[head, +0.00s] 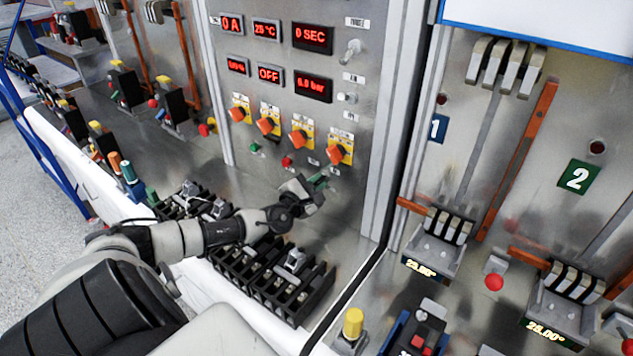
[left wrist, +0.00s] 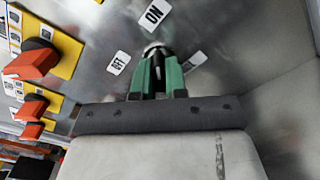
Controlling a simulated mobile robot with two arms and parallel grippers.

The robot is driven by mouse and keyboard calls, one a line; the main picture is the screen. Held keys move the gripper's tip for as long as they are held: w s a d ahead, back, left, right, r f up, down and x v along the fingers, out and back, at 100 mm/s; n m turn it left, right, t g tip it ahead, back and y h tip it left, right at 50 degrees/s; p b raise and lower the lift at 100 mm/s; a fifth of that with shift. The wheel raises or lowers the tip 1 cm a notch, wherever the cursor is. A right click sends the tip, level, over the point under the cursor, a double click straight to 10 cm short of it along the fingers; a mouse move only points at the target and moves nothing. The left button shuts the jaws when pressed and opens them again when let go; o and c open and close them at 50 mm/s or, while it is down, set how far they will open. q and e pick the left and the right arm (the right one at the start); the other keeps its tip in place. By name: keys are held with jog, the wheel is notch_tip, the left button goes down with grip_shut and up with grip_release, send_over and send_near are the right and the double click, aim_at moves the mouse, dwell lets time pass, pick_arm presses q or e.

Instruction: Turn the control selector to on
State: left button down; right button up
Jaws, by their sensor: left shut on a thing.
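The control selector (left wrist: 153,47) shows in the left wrist view as a small round metal knob on the steel panel, largely covered by my fingers. An ON label (left wrist: 155,13) and an OFF label (left wrist: 118,62) sit beside it. My left gripper (left wrist: 157,72) has green fingertips and is shut on the selector. In the head view my left gripper (head: 318,183) reaches the lower part of the panel, below the orange knobs, and hides the selector there. Which way the selector points cannot be told. My right gripper is not in view.
Orange rotary knobs on yellow plates (head: 298,138) sit just above my gripper, with a red button (head: 287,161) and a green button (head: 255,147) nearby. Red-lit displays (head: 312,38) are higher up. A black terminal block (head: 272,285) lies below my arm. A panel edge (head: 400,120) stands to the right.

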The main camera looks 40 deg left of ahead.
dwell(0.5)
pick_arm(q)
jog(key=c, duration=1.2)
grip_release()
jog(key=shift+o, duration=0.2)
jog(key=shift+s, duration=0.15)
jog(key=s+d+b, duration=0.1)
jog(key=s, duration=0.9)
jog(key=shift+s, duration=0.25)
jog(key=shift+s+d+f, duration=0.1)
